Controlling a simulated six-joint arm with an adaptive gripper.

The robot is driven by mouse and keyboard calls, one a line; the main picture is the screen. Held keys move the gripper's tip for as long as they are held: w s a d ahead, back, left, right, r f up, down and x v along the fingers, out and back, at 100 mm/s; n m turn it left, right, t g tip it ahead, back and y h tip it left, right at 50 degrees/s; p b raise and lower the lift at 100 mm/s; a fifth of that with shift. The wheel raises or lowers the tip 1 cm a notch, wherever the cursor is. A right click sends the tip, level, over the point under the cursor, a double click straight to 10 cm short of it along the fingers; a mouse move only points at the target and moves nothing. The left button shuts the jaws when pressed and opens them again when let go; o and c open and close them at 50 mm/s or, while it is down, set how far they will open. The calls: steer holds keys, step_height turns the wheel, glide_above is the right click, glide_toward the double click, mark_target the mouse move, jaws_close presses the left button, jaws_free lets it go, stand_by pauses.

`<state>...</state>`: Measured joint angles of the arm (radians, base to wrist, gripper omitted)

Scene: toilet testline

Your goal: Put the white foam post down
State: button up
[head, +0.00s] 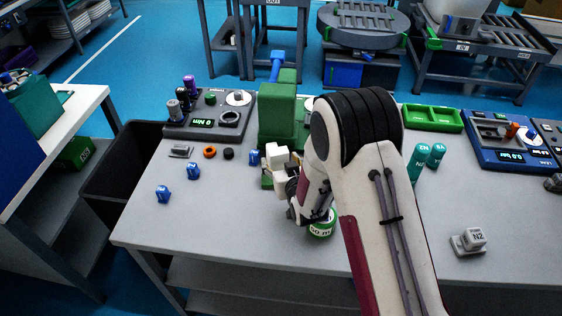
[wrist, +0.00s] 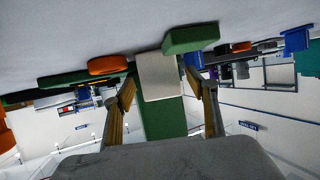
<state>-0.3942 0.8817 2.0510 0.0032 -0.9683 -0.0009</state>
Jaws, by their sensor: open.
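The white foam post (wrist: 160,76) shows in the wrist view as a pale block between my fingers, with the grey tabletop along the top of that picture. My gripper (wrist: 160,92) is open, with one finger on each side of the post; a gap shows on the left side. In the head view my gripper (head: 283,183) is low over the table in front of the green stand (head: 283,115). The pale shapes there overlap, so I cannot clearly separate the post from the gripper. A green block (wrist: 191,40) is close beside the post.
A round green-banded item (head: 321,226) is under my arm. Blue pieces (head: 163,193), an orange ring (head: 210,152) and a dark disc (head: 228,154) are to the left. Teal cylinders (head: 418,162) and a grey N2 block (head: 473,238) are right. The table's front left is clear.

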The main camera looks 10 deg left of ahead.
mark_target(280, 158)
steer(key=shift+s+r, duration=0.1)
steer(key=shift+r, duration=0.05)
steer(key=shift+v, duration=0.9)
steer(key=shift+s+d+r, duration=0.25)
steer(key=shift+s+r, duration=0.15)
steer(key=shift+r, duration=0.2)
step_height(280, 158, up, 6)
steer(key=shift+r, duration=0.1)
